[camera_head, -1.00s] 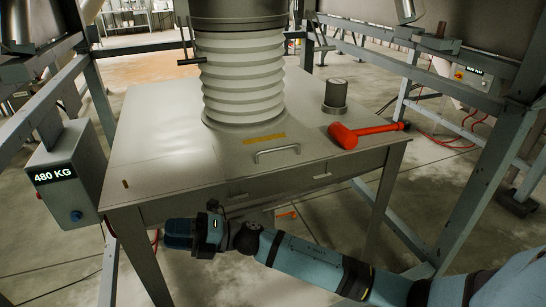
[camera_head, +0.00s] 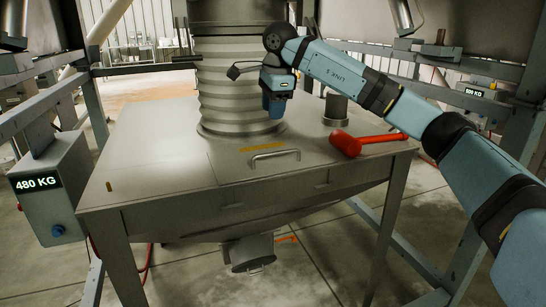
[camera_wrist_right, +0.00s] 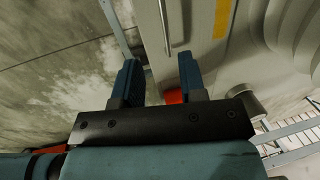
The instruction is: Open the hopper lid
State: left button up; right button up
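The hopper (camera_head: 140,170) is a grey metal box on legs with a flat top. In the right wrist view the handle (camera_wrist_right: 166,28) and yellow strip (camera_wrist_right: 221,18) are beyond the fingers. My right gripper (camera_head: 274,106) hangs above the lid in front of the bellows, pointing down, apart from the handle. In the right wrist view its two blue fingers (camera_wrist_right: 160,80) are spread with nothing held between them. My left gripper is not in view.
A ribbed pale bellows (camera_head: 222,90) rises from the hopper top. A red mallet (camera_head: 350,143) lies right of the handle, and a grey cylinder (camera_head: 335,110) stands behind it. A display box reading 480 KG (camera_head: 50,190) is at left. Frame posts flank the hopper.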

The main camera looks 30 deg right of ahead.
aim_at(273, 154)
jog(key=f, duration=0.4)
jog(key=w+d+f, duration=0.1)
jog(key=f, duration=0.3)
jog(key=w+f+b, duration=0.1)
jog(key=f, duration=0.3)
jog(key=shift+w+d+f, duration=0.25)
jog(key=shift+d+f, duration=0.05)
jog(key=shift+f, duration=0.1)
grip_shut()
